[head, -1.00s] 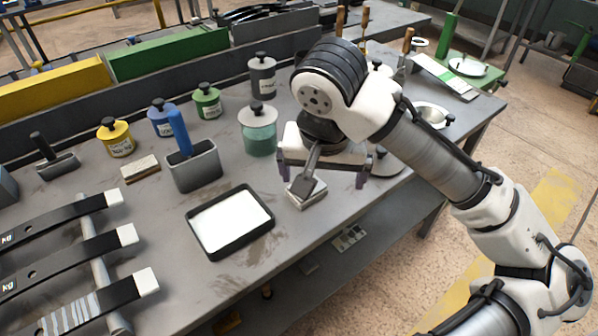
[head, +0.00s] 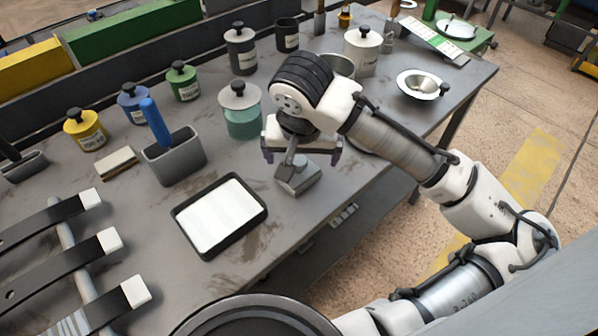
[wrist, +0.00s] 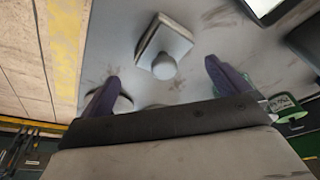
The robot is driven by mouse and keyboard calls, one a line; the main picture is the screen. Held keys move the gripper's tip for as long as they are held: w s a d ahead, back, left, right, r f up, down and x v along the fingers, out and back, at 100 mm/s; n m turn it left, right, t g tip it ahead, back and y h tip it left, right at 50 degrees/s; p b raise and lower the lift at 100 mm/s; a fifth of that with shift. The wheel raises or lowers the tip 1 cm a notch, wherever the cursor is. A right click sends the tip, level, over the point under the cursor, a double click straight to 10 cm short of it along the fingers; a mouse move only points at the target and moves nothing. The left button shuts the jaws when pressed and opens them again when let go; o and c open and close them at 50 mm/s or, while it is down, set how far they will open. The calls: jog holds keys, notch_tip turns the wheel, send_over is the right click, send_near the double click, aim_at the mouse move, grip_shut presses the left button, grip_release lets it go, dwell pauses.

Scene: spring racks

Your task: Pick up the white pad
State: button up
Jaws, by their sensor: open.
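The white pad (head: 220,215) lies flat in a shallow black tray (head: 183,233) near the table's front edge, left of my gripper. In the wrist view, part of the white pad (wrist: 266,5) shows at the top right edge. My gripper (head: 302,158) is open and empty, pointing down above the table. Its two dark fingers (wrist: 162,72) are wide apart in the wrist view. A small grey block with a handle (head: 299,178) stands just below and in front of the gripper. It also shows in the wrist view (wrist: 168,42), beyond the fingertips.
A grey holder (head: 176,160) with a blue handle stands behind the tray. A jar of teal liquid (head: 241,117) is left of my gripper. Several lidded jars line the back. Dark strips with white ends (head: 109,240) lie at the left. Table surface around the tray is mostly bare.

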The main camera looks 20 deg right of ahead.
aim_at(301, 161)
jog(key=shift+p+x, duration=0.4)
jog(key=shift+x, duration=2.25)
jog(key=c, duration=1.2)
